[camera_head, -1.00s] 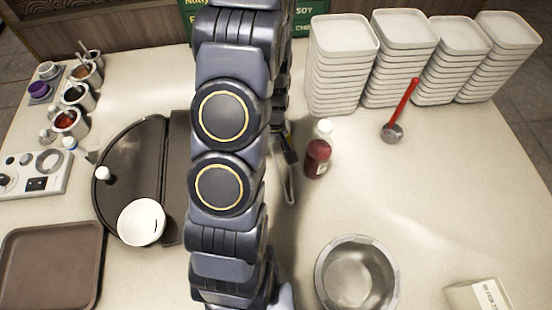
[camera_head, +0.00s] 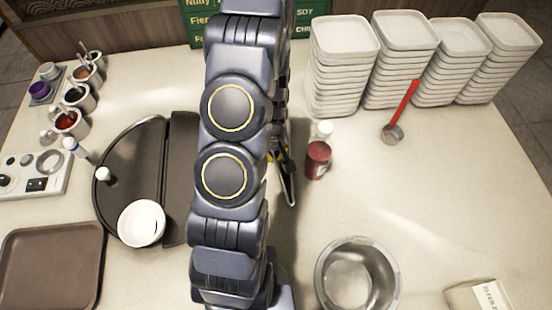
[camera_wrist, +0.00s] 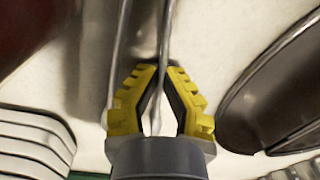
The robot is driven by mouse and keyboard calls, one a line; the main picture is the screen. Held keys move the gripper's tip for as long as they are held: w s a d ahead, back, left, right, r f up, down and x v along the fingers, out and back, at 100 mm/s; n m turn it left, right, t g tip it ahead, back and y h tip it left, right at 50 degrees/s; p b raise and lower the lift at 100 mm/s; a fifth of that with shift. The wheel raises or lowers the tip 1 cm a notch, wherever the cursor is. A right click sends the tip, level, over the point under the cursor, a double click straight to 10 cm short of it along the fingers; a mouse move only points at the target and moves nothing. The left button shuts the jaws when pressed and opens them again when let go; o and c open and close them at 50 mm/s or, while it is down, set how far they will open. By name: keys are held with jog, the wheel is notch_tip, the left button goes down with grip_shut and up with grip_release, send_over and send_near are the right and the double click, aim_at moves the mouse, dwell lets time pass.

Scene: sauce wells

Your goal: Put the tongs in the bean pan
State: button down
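The tongs are a thin metal tool; one end (camera_head: 290,185) shows in the head view right of my arm. In the wrist view, one thin metal arm of the tongs (camera_wrist: 166,45) runs between the yellow fingertips of my gripper (camera_wrist: 163,72), which are closed in on it. Another metal strip (camera_wrist: 121,45) runs outside the left finger. In the head view my gripper is mostly hidden behind my arm. I cannot tell which vessel is the bean pan. A round metal pan (camera_head: 358,275) stands front right and looks empty.
A red bottle (camera_head: 318,160) stands close right of the tongs. White tray stacks (camera_head: 342,70) and a red-handled ladle (camera_head: 402,110) are behind. A dark round plate (camera_head: 125,165) with a white bowl (camera_head: 141,223) lies left. Small sauce pots (camera_head: 78,97) stand further left.

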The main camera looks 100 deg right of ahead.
notch_tip(320, 180, up, 10)
jog(key=w+d+r+n, duration=0.2)
jog(key=w, duration=0.6)
jog(key=w+d+r+n, duration=0.2)
jog(key=w, duration=0.6)
jog(key=w+a+r+n, duration=0.3)
jog(key=w, duration=0.6)
jog(key=w+a+r+n, duration=0.2)
jog(key=w+a, duration=0.1)
jog(key=w, duration=0.7)
jog(key=w+a+r+n, duration=0.2)
jog(key=w+a, duration=0.4)
jog(key=w+a+r+n, duration=0.2)
jog(key=w+a+r, duration=0.1)
jog(key=w+a, duration=0.3)
jog(key=w+a+r+n, duration=0.1)
jog(key=a+r, duration=0.1)
jog(key=a, duration=0.7)
jog(key=w+a+r+n, duration=0.2)
jog(key=a, duration=0.7)
jog(key=shift+w+r+n, duration=0.25)
jog(key=shift+n, duration=0.05)
jog(key=shift+d, duration=0.1)
